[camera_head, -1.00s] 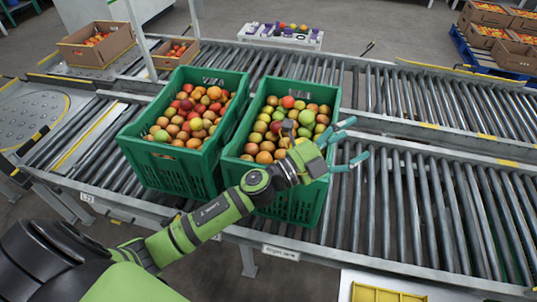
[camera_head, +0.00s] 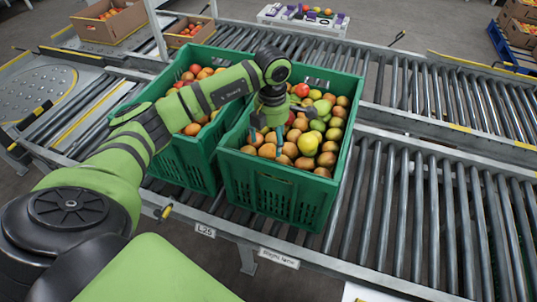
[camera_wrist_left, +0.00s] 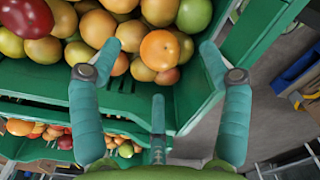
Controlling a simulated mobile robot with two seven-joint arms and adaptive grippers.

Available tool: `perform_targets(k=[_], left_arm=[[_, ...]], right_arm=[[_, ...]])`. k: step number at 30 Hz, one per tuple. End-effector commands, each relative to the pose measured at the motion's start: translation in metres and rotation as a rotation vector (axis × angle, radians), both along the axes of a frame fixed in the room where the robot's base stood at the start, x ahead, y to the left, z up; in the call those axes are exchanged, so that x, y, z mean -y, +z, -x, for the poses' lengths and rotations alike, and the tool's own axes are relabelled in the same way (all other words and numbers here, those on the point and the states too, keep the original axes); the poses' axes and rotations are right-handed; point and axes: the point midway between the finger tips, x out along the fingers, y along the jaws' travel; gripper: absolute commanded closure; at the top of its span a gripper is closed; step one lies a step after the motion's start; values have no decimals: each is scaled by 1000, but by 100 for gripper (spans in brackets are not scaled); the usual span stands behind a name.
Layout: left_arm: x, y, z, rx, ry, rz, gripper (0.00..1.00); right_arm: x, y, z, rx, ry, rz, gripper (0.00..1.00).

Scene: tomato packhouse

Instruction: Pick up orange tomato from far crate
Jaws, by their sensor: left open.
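Two green crates of mixed tomatoes stand side by side on the roller conveyor in the head view, the left-hand crate (camera_head: 187,165) and the right-hand crate (camera_head: 275,188). My left gripper (camera_head: 266,138) points down over the left part of the right-hand crate. In the left wrist view the gripper (camera_wrist_left: 160,72) is open and empty, its blue-green fingers spread. An orange tomato (camera_wrist_left: 160,50) lies between the two upper fingertips, near a corner of the crate (camera_wrist_left: 196,92). I cannot tell whether the fingers touch it. My arm hides part of the left-hand crate. My right gripper is not in view.
The crate's walls rise close to the fingers. Empty conveyor rollers (camera_head: 430,215) lie to the right. A white tray (camera_head: 303,19) and cardboard boxes (camera_head: 108,22) are at the back.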

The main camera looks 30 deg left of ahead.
Motion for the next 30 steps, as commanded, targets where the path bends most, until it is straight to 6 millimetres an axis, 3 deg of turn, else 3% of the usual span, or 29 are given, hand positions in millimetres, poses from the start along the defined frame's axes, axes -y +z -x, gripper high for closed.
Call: perform_targets(k=[12,20,25,30], left_arm=[[-5,-52,3,-1,-1,4,23],[-6,-56,3,0,-2,4,23],[-6,-56,2,1,-2,4,65],[-5,-56,2,1,-2,4,67]], right_arm=[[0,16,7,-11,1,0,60],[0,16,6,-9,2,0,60],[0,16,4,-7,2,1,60],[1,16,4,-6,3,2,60]])
